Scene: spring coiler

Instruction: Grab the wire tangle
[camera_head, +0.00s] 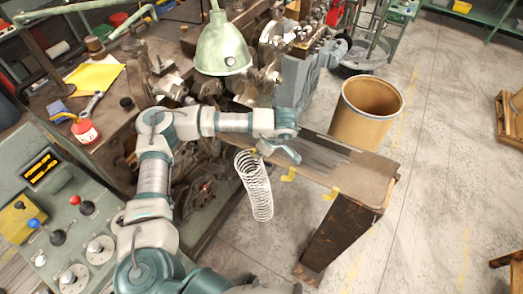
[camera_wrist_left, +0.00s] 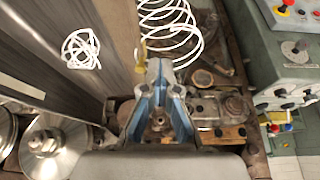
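A small white wire tangle (camera_wrist_left: 80,49) lies on the grey metal surface at the upper left of the left wrist view. In the head view I cannot make it out. My left gripper (camera_wrist_left: 160,66) has its blue-grey fingers drawn together at the tips, with nothing seen between them. The tangle is off to the left of the fingertips, apart from them. In the head view the left gripper (camera_head: 287,153) is over the near edge of the machine table. My right gripper is not in view.
A white wire coil (camera_head: 255,186) hangs beside the table (camera_head: 345,165), just below the left gripper; it also shows past the fingertips in the wrist view (camera_wrist_left: 170,28). A green lamp (camera_head: 222,48) stands behind my arm. A tan bin (camera_head: 366,112) stands on the open floor.

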